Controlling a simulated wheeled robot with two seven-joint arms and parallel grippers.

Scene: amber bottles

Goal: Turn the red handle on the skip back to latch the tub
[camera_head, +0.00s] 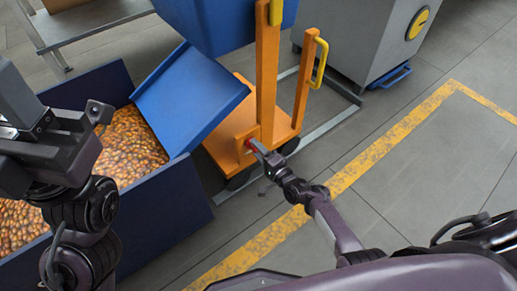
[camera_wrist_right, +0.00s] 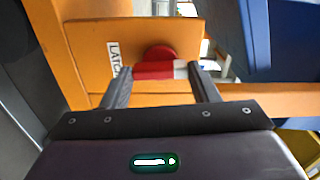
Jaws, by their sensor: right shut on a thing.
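The red handle (camera_wrist_right: 155,70) sits on an orange plate marked with "LATCH"-like lettering, partly hidden, in the right wrist view. My right gripper (camera_wrist_right: 160,90) is shut on the handle, with one finger at each end of its red and white bar. In the head view the gripper (camera_head: 257,150) reaches the handle low on the skip's orange frame (camera_head: 267,80). The blue tub (camera_head: 215,22) is at the top of that frame, cut off by the picture edge. My left gripper (camera_head: 98,112) is at the left, above the bin; its fingers are not clear.
A dark blue bin (camera_head: 165,205) full of amber bottles (camera_head: 130,142) stands at the left, with a blue chute panel (camera_head: 190,98) sloping into it. A grey machine (camera_head: 365,40) stands behind. A yellow floor line (camera_head: 365,160) crosses the clear floor at the right.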

